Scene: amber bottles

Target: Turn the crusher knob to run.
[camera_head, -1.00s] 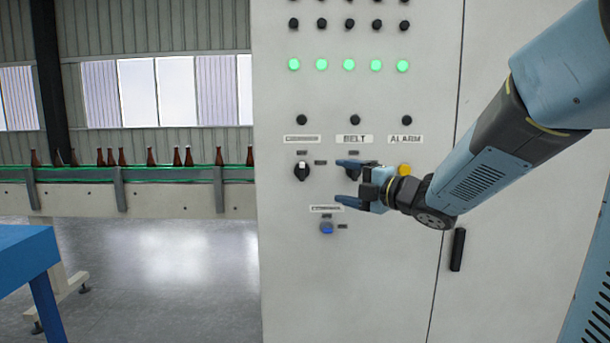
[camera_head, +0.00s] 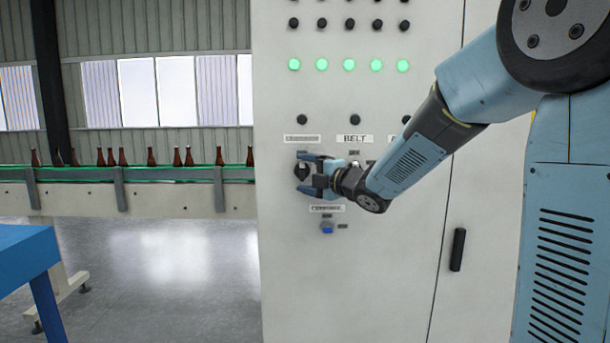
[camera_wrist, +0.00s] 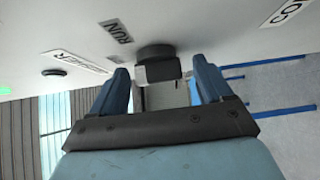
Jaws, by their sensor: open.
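The crusher knob (camera_head: 301,172) is a black knob on the grey cabinet front, below the left label plate. In the wrist view the knob (camera_wrist: 158,66) stands out from the panel, with a RUN plate (camera_wrist: 117,30) beside it. My gripper (camera_head: 304,175) is open at the knob, one finger above it and one below. In the wrist view my gripper (camera_wrist: 160,72) has a blue finger on each side of the knob, with visible gaps. I cannot tell how far the fingertips reach along it. The knob's pointer mark is hard to read.
A blue-lit control (camera_head: 327,228) sits below my gripper. The BELT label (camera_head: 354,139) is to the right; my arm covers controls there. Green lamps (camera_head: 348,65) glow above. A cabinet handle (camera_head: 457,250) is at the right. Bottles stand on a conveyor (camera_head: 170,190) at the left.

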